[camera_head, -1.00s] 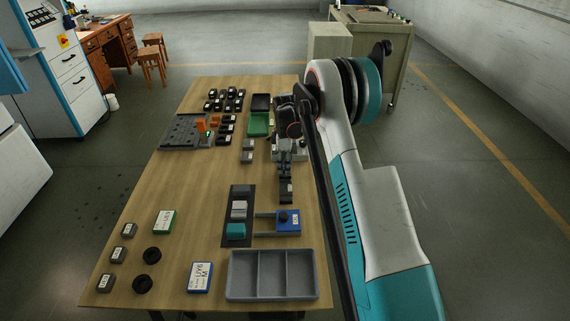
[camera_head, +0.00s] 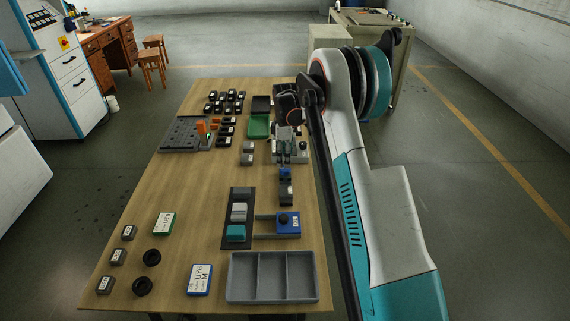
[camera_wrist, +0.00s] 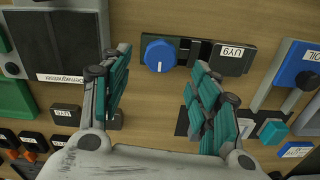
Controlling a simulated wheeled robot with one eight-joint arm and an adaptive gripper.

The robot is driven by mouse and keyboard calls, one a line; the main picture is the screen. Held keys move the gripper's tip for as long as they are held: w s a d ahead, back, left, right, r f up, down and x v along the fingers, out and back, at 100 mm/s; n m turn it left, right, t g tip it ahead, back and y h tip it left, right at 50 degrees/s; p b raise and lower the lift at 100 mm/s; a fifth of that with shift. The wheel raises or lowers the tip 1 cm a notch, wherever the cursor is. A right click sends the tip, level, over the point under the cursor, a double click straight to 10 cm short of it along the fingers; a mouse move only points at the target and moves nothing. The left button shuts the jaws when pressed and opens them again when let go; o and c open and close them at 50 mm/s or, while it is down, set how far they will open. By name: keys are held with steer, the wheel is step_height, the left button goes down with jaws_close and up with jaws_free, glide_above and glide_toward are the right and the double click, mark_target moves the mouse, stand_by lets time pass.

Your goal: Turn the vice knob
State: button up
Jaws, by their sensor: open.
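A round blue knob (camera_wrist: 160,55) with a white line sits at the end of a small dark vice-like block labelled UY9 (camera_wrist: 232,57). In the wrist view it shows between and beyond my fingertips, apart from them. In the head view the blue knob (camera_head: 285,172) is at the right side of the bench, nearer the camera than my gripper (camera_head: 285,134). My gripper (camera_wrist: 160,62) is open and empty, with its teal-padded fingers wide apart. A blue block with a dark knob (camera_head: 287,222) stands nearer the front on grey rods.
The wooden bench (camera_head: 190,200) is clear in the middle left. A grey compartment tray (camera_head: 272,277) lies at the front right. A green tray (camera_head: 259,126) and a grey machine (camera_head: 290,152) are near my gripper. A dark box labelled as a demagnetizer (camera_wrist: 60,45) is left in the wrist view.

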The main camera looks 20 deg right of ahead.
step_height(320, 180, up, 7)
stand_by(0.3)
stand_by(0.4)
steer(key=s+a+r+m+t, duration=0.25)
steer(key=s+a+r, duration=0.25)
steer(key=s+r, duration=0.4)
steer(key=s+a+r+m+t, duration=0.1)
steer(key=s+a+r+m, duration=0.3)
steer(key=s+r, duration=0.55)
steer(key=s+a+f+m+t, duration=0.1)
steer(key=s+a+m+t, duration=0.1)
steer(key=s, duration=0.9)
steer(key=s+a+f+m+t, duration=0.1)
steer(key=s+a+f+m, duration=0.1)
steer(key=s, duration=0.8)
steer(key=shift+s+a+m+t, duration=0.4)
steer(key=shift+a+m, duration=0.25)
steer(key=shift+a, duration=0.5)
